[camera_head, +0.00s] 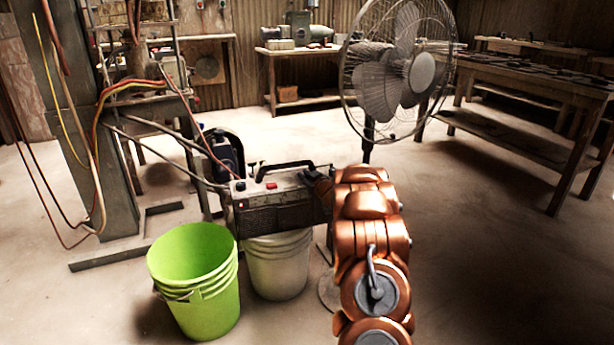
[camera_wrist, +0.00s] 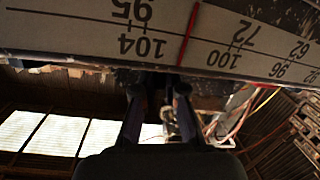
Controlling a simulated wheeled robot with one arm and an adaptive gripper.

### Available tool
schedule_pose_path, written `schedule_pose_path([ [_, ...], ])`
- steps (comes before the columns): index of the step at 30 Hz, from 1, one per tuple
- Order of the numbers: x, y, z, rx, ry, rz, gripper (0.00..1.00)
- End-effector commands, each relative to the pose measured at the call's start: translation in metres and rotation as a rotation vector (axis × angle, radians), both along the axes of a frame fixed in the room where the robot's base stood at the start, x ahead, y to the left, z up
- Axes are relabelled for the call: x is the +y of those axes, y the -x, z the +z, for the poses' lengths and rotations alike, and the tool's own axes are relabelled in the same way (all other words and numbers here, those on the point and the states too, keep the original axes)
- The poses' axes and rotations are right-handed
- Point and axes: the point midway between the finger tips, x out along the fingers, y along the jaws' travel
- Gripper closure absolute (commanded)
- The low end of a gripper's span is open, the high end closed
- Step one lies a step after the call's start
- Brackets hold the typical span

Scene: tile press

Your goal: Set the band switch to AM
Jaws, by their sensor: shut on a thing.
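The radio (camera_head: 275,205) is a worn grey box with a black handle, set on an upturned-looking white bucket (camera_head: 276,265). In the wrist view its pale tuning dial (camera_wrist: 80,35) appears upside down, with a red needle (camera_wrist: 188,35). My gripper (camera_wrist: 158,92) is at the radio, just past the dial's edge, its two dark fingers closed on a small dark part between the tips. That part seems to be the band switch; its shape and setting are too dark to read.
A green bucket (camera_head: 193,280) stands at the front left of the radio. A large fan (camera_head: 395,75) stands behind it. A metal press frame (camera_head: 110,130) with hoses is at left, and wooden benches (camera_head: 530,95) are at right. Floor at right is clear.

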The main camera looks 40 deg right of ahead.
Motion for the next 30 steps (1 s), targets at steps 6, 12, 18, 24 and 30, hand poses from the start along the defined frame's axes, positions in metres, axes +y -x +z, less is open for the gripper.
schedule_pose_path([
  [6, 0.0025, -0.0014, 0.0000, 0.028, 0.065, 0.002, 1.00],
  [12, 0.0027, -0.0016, -0.0001, 0.037, 0.084, 0.001, 1.00],
  [18, 0.0026, -0.0016, -0.0001, 0.038, 0.085, 0.001, 1.00],
  [24, 0.0025, -0.0014, -0.0002, 0.037, 0.084, 0.001, 0.82],
  [30, 0.0021, -0.0012, -0.0004, 0.038, 0.083, 0.000, 0.78],
])
